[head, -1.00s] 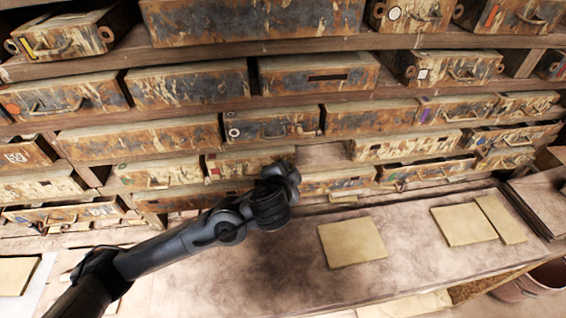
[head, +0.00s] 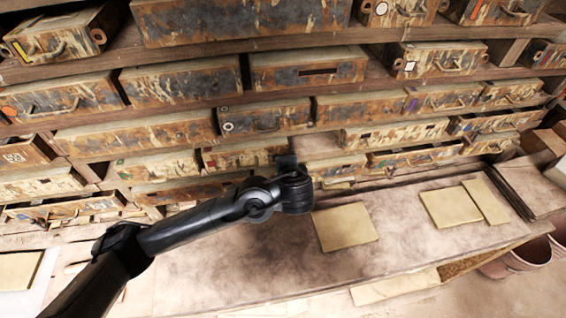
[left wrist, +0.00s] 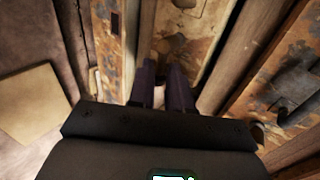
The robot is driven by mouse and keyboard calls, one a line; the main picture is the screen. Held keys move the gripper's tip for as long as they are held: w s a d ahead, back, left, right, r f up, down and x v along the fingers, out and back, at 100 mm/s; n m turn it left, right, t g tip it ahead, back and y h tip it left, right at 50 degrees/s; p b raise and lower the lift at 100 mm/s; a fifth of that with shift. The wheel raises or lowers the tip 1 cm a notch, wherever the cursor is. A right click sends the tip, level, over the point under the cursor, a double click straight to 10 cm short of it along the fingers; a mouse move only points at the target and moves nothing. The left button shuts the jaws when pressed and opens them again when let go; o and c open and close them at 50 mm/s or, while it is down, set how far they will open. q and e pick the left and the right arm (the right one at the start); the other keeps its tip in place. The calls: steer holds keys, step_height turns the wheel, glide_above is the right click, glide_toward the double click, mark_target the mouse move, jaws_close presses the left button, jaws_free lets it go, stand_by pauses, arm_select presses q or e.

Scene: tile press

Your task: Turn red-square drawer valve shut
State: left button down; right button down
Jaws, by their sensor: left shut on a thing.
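The drawer with a small red square (head: 211,163) is a rusty, cream-streaked box in the lower middle of the shelves. My left gripper (head: 287,162) reaches its right end, and the wrist hides part of the front there. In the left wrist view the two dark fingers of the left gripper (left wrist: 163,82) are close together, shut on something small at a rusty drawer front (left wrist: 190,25). The held part is mostly hidden between the fingers, so its shape and turn angle cannot be made out. My right gripper is not in view.
Rows of rusty drawers with handles and coloured marks fill the shelves (head: 390,80). Below is a worktop (head: 270,270) with flat tan tiles (head: 344,226). Pots (head: 528,252) stand at the lower right.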

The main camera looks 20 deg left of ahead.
arm_select(q)
steer(key=c, duration=1.2)
jaws_free()
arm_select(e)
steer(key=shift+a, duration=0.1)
